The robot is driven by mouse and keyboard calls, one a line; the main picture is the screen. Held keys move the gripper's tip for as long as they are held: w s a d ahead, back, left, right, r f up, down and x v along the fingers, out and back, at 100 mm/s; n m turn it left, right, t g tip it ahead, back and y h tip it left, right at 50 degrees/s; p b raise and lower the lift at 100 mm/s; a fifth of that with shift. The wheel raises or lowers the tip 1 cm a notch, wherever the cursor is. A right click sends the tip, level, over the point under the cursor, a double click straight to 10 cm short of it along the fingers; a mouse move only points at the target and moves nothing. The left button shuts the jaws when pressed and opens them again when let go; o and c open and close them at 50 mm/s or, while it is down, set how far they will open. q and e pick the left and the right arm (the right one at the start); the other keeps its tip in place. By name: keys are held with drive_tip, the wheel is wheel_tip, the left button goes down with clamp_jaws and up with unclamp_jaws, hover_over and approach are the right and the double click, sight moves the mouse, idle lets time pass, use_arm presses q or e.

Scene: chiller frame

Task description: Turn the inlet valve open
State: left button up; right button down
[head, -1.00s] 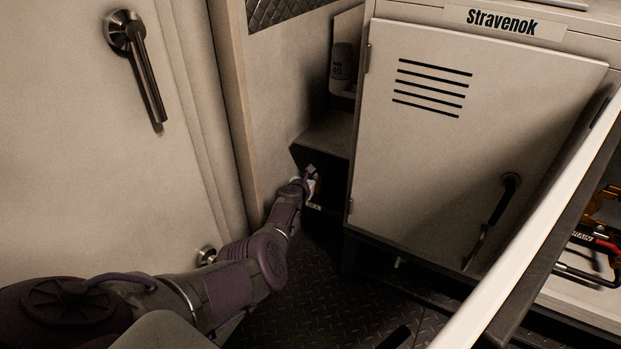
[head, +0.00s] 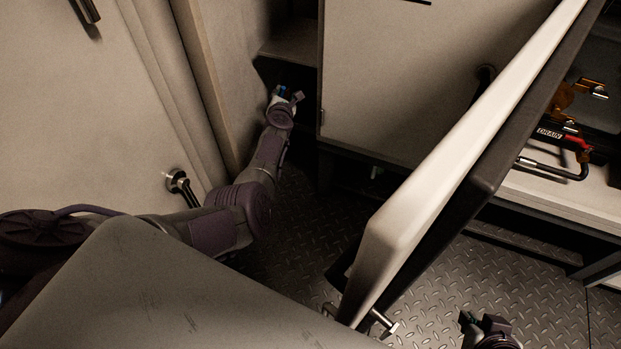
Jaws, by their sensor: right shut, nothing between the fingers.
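Inside the cabinet at the right, brass-coloured pipe fittings (head: 592,88) show behind the open door. Below them is a valve with a red part (head: 578,142) beside a label reading "DRAIN" (head: 549,133). No inlet label is readable, so I cannot tell which fitting is the inlet valve. My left gripper (head: 284,92) is far off at the upper left, by the low shelf recess; its fingers are too small to read. My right gripper (head: 470,320) is at the bottom edge, shut and empty, over the floor and well below the fittings.
The open cabinet door (head: 440,180) stands out between my two grippers, its lower corner near the picture's bottom. A closed locker (head: 400,80) is behind it. A dark lower rail (head: 520,240) runs below the cabinet.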

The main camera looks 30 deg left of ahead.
use_arm(q)
drive_tip(key=d+f+m+t+y+b, duration=0.35)
drive_tip(key=f+m+b, duration=0.25)
drive_tip(key=m+b, duration=0.4)
use_arm(e)
wheel_tip(320, 180, down, 11)
use_arm(q)
drive_tip(key=s+d+f+m+g+h+p, duration=0.2)
drive_tip(key=s+d+m+h+p, duration=0.2)
drive_tip(key=s+d+m, duration=0.3)
drive_tip(key=s+d+f+m+g+h+p, duration=0.2)
drive_tip(key=s+d+m+h, duration=0.4)
drive_tip(key=s, duration=0.6)
drive_tip(key=d+f+m+p, duration=0.1)
drive_tip(key=d+m+p, duration=0.1)
drive_tip(key=shift+p, duration=0.35)
use_arm(e)
wheel_tip(320, 180, up, 8)
drive_tip(key=shift+r, duration=0.2)
use_arm(q)
drive_tip(key=shift+d+h, duration=0.1)
drive_tip(key=shift+h, duration=0.15)
